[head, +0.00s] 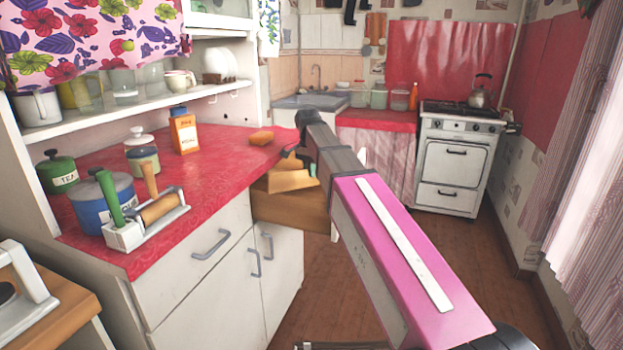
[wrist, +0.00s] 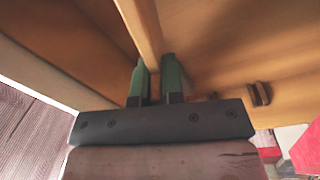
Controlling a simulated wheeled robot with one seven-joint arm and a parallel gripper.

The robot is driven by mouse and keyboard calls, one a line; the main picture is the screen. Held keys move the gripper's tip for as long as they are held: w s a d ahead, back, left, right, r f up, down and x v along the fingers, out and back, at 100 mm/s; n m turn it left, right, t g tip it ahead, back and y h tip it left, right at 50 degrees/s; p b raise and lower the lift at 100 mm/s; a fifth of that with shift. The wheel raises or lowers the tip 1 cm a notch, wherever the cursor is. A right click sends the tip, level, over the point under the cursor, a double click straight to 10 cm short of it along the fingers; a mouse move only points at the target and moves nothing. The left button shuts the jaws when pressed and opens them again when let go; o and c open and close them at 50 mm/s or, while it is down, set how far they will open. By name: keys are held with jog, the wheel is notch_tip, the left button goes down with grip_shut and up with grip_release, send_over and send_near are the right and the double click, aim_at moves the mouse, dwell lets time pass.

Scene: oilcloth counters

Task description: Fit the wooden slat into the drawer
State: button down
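The wooden drawer (head: 290,212) stands pulled out at the far end of the red-topped counter, below its edge. In the wrist view, its pale brown inside (wrist: 225,45) fills the upper part. The wooden slat (wrist: 142,28) runs from the top edge down between the two green fingers of my gripper (wrist: 156,80), which close on its near end. Wooden pieces show at the drawer in the head view, but I cannot tell which is the slat. My arm largely hides the gripper there. I cannot tell whether the slat touches the drawer walls.
A small dark bracket (wrist: 259,94) sits on the drawer wall. A white stove (head: 457,155) stands at the back. Wooden floor is open right of the cabinet.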

jog(key=shift+r, duration=0.15)
jog(key=shift+r, duration=0.5)
notch_tip(320, 180, up, 2)
jog(key=shift+w+r, duration=0.1)
jog(key=shift+r, duration=0.15)
jog(key=s+a+r, duration=0.7)
jog(key=s, duration=0.2)
jog(key=w+d+f+n+t, duration=0.2)
jog(key=w+d+f+n, duration=0.2)
jog(key=w+d+f, duration=0.4)
jog(key=w+f, duration=0.1)
jog(key=w, duration=0.4)
jog(key=shift+d+f+t, duration=0.15)
jog(key=shift+d+t, duration=0.2)
jog(key=shift+t, duration=0.05)
jog(key=shift+f+t, duration=0.1)
jog(key=shift+t, duration=0.2)
jog(key=shift+f, duration=2.75)
jog(key=shift+f, duration=1.5)
